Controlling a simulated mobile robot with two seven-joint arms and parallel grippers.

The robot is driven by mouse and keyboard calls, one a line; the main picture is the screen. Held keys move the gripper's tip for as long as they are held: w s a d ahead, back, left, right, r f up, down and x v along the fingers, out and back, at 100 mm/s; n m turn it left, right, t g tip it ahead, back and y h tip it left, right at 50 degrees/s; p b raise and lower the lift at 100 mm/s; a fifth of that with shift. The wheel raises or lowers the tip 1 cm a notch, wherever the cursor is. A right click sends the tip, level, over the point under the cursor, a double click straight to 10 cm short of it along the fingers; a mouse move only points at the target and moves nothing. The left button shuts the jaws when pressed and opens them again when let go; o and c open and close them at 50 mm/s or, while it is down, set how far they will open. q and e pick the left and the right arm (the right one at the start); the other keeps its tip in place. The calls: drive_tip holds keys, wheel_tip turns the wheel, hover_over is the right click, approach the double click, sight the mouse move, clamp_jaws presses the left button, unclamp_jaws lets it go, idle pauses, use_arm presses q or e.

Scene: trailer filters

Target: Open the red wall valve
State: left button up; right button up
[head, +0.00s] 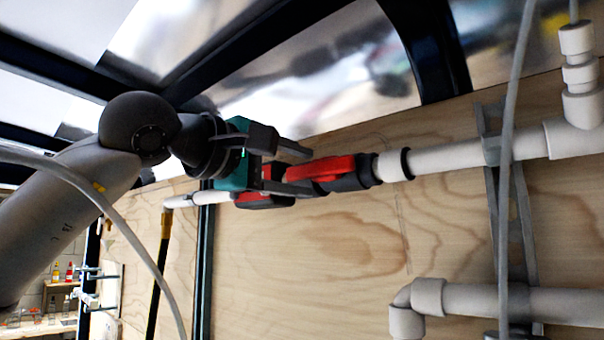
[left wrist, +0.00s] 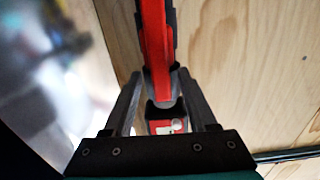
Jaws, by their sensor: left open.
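The red wall valve sits in a white pipe on the plywood wall. Its red handle (head: 326,168) lies roughly along the pipe in the head view, and it also shows in the left wrist view (left wrist: 156,45). A dark and red valve body part (head: 265,201) shows below and left of the handle. My left gripper (head: 303,171) is open, with one finger above and one below the handle's near end. In the left wrist view the fingers (left wrist: 160,77) straddle the red part. Contact cannot be told. My right gripper is not in view.
White pipe (head: 450,158) runs right to a vertical fitting (head: 580,80) past a metal bracket. A lower pipe with an elbow (head: 417,300) is at bottom right. A grey cable hangs in front. A shelf with bottles (head: 62,285) is at far left. Bare plywood (head: 310,270) lies below the valve.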

use_arm(q)
drive_tip(key=b+v, duration=0.3)
drive_tip(key=v, duration=1.1)
drive_tip(key=shift+b, duration=0.3)
drive_tip(key=shift+a, duration=0.15)
